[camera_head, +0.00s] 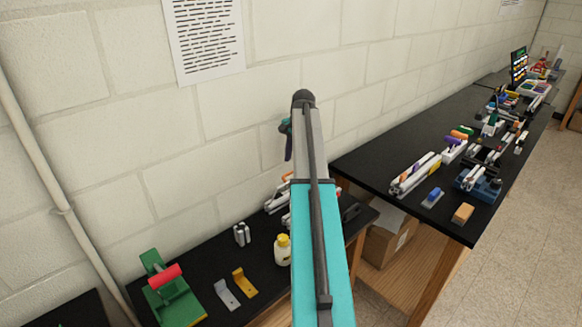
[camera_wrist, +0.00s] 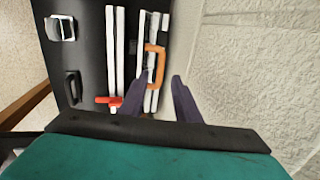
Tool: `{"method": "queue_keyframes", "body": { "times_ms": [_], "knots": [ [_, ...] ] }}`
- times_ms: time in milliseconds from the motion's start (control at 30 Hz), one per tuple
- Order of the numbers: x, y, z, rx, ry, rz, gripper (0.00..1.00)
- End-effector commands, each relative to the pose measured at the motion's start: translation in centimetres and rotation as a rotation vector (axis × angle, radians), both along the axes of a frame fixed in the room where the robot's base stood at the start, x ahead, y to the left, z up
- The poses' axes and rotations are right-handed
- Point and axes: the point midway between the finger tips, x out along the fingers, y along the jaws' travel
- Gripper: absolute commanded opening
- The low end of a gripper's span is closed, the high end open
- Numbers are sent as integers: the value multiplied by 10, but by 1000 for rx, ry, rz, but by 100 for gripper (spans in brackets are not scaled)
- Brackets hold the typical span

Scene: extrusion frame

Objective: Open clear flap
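I cannot make out a clear flap for certain in either view. In the wrist view, my gripper (camera_wrist: 160,76) is open, its two dark fingers apart. An orange handle-shaped piece (camera_wrist: 161,66) shows just beyond and between the fingertips, beside long white extrusion bars (camera_wrist: 120,60). I cannot tell whether the fingers touch it. A red piece (camera_wrist: 108,101) lies by the foot of the bars. In the head view, only a small dark part of my gripper (camera_head: 288,140) shows beside my teal arm, above the near black bench. The arm hides part of that bench.
The near black bench (camera_head: 215,262) holds a green fixture (camera_head: 178,310) with a red roller, a yellow-capped bottle (camera_head: 282,250) and metal brackets (camera_head: 226,294). A second bench (camera_head: 380,150) at right carries many parts. A block wall (camera_head: 200,130) stands close behind.

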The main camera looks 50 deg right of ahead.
Motion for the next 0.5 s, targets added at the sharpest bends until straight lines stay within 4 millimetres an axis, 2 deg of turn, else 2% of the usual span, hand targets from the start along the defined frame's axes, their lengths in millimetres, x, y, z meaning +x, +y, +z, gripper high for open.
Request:
{"method": "queue_keyframes", "body": {
  "times_ms": [300,500],
  "knots": [
    [7,0,-32,1,2,0,29],
    [9,-1,-45,1,1,0,29]
  ]
}}
